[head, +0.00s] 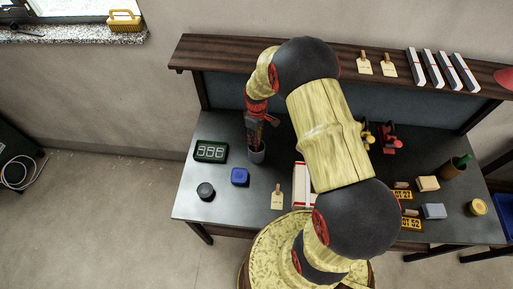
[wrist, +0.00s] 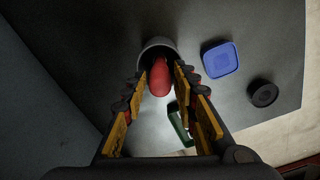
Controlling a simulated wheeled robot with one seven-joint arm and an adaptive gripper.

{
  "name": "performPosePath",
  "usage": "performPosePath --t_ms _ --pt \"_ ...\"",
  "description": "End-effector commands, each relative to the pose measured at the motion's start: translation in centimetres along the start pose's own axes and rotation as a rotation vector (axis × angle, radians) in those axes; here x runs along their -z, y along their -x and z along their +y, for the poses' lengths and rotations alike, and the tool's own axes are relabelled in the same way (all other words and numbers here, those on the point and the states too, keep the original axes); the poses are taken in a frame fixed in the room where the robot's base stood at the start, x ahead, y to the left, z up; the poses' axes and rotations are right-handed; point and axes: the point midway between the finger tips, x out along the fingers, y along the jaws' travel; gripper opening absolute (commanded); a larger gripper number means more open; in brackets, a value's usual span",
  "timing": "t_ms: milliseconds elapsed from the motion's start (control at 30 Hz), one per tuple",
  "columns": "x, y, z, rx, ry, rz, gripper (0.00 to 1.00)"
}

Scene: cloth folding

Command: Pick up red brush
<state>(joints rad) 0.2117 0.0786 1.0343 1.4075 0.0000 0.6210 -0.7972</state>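A red rounded handle (wrist: 160,76), which looks like the red brush, stands in a grey cup (wrist: 152,46) in the wrist view. The rest of the brush is hidden inside the cup. My gripper (wrist: 161,88) is open, with one yellow-padded finger on each side of the handle and visible gaps between handle and fingertips. In the head view my gripper (head: 256,138) points down just above the cup (head: 257,154) on the grey table (head: 222,200).
A digital clock (head: 211,151), a blue box (head: 240,177) and a black round item (head: 206,191) are left of the cup. A shelf (head: 220,52) runs behind.

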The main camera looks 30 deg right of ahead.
Motion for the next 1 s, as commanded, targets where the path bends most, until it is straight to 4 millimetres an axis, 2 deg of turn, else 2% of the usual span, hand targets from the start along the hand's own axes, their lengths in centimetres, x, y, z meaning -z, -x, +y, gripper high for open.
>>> performPosePath --t_ms 467,767,867,1000 --pt "0.0 0.0 0.0 0.0 0.0 0.0 0.0" --pt "0.0 0.1 0.0 -0.001 0.0 0.001 0.0" --pt "0.1 0.9 0.1 -0.002 0.0 0.002 0.0" --pt "0.1 3.2 0.1 -0.003 0.0 0.003 0.0"
